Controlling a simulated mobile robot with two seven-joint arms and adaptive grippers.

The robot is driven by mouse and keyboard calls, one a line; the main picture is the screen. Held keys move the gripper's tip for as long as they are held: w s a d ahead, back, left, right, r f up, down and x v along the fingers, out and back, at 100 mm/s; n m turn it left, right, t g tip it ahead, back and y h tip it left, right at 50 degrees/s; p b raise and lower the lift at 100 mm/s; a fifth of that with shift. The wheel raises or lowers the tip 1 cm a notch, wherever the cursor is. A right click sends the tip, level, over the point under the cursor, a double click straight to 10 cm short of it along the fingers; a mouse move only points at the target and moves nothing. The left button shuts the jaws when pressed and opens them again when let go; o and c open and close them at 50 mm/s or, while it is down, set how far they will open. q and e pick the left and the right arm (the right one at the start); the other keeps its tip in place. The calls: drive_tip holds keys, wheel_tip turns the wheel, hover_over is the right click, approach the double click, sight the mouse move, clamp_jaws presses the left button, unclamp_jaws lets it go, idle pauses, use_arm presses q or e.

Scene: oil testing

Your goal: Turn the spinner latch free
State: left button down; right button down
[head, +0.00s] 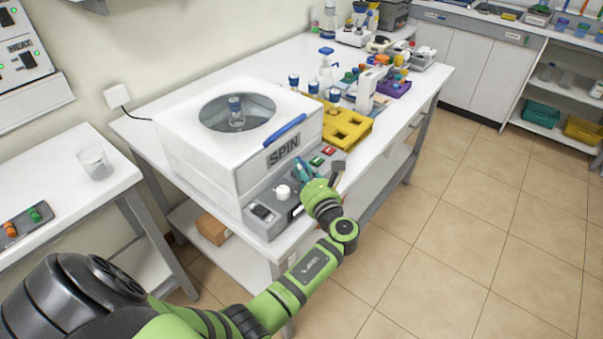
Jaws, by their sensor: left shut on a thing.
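The spinner (185,125) is a white box marked SPIN on the left part of the table. A blue handle (285,132) runs along the top's front right edge. A grey control strip (262,208) at its front carries a white knob (283,192) and red and green buttons. My left gripper (306,172) is at this strip, right of the knob, shut on a small part there, apparently the latch, mostly hidden by the fingers. My right gripper is not in view.
A beaker (94,162) stands on the left table. The tiled floor at right is clear.

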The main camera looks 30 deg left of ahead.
use_arm(q)
drive_tip(key=n+g+y+b, duration=0.1)
drive_tip(key=g+b, duration=0.1)
drive_tip(key=n+g+b, duration=0.2)
drive_tip(key=w+n+g+y+b, duration=0.1)
drive_tip(key=g+b, duration=0.1)
drive_tip(key=shift+d+f+y, duration=0.1)
drive_tip(key=shift+d+y, duration=0.15)
drive_tip(key=shift+y, duration=0.05)
drive_tip(key=shift+w+r+n+g+b, duration=0.2)
drive_tip(key=shift+n+g+b, duration=0.5)
drive_tip(key=shift+g+b, duration=0.3)
drive_tip(key=shift+r+g, duration=0.15)
drive_tip(key=shift+g, duration=0.15)
drive_tip(key=shift+n, duration=0.3)
drive_tip(key=c, duration=1.2)
unclamp_jaws()
drive_tip(key=shift+c, duration=0.2)
drive_tip(key=shift+d+f, duration=0.1)
drive_tip(key=shift+f, duration=0.1)
drive_tip(key=d, duration=1.1)
drive_tip(key=shift+s+d, duration=0.4)
